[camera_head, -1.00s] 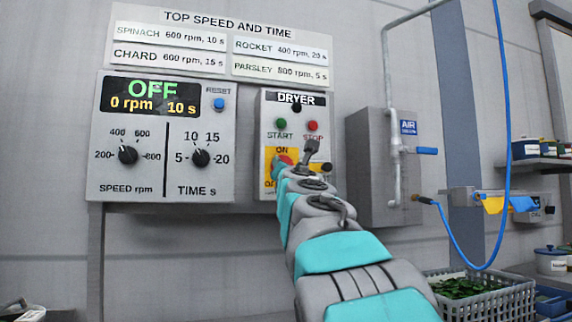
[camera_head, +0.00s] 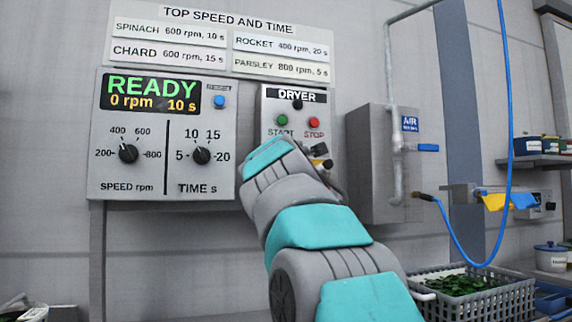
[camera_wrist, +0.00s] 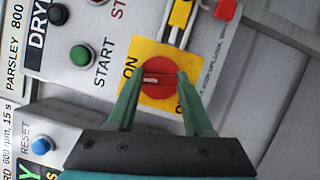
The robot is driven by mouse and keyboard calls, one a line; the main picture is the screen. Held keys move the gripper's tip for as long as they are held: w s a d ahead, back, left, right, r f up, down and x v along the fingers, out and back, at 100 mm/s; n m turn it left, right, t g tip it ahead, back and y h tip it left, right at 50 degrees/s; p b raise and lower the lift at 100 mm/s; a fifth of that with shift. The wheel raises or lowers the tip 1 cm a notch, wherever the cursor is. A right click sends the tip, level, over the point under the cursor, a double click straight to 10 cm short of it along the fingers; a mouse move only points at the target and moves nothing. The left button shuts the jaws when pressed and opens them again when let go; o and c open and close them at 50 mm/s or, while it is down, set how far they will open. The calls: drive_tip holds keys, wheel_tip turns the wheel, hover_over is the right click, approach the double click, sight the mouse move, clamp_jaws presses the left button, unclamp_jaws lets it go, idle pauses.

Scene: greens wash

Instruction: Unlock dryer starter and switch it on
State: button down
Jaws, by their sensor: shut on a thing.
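The dryer starter box (camera_head: 268,105) hangs on the wall with a green START button (camera_head: 282,121) and a red STOP button (camera_head: 314,122). In the wrist view my gripper (camera_wrist: 160,80) is shut on the red rotary switch knob (camera_wrist: 160,90), a finger on each side. The knob sits on a yellow plate (camera_wrist: 150,50) marked ON. The START button also shows in the wrist view (camera_wrist: 81,56). My arm hides the knob in the head view. A yellow and dark object (camera_wrist: 181,13) lies just beyond the plate; I cannot tell its lock state.
The control panel (camera_head: 110,185) left of the starter has a display (camera_head: 150,93) reading READY, 0 rpm, 10 s. A grey box (camera_head: 375,165) and an air pipe (camera_head: 397,170) stand to the right. A blue hose (camera_head: 508,100) hangs near a crate of greens (camera_head: 485,305).

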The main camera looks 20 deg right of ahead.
drive_tip(key=shift+d+m+g, duration=0.1)
drive_tip(key=shift+m+g, duration=0.4)
drive_tip(key=shift+m, duration=0.7)
drive_tip(key=shift+c, duration=1.5)
unclamp_jaws()
drive_tip(key=shift+s, duration=0.15)
drive_tip(key=b+v, duration=0.1)
drive_tip(key=v, duration=0.6)
drive_tip(key=shift+s, duration=0.25)
drive_tip(key=shift+s, duration=0.1)
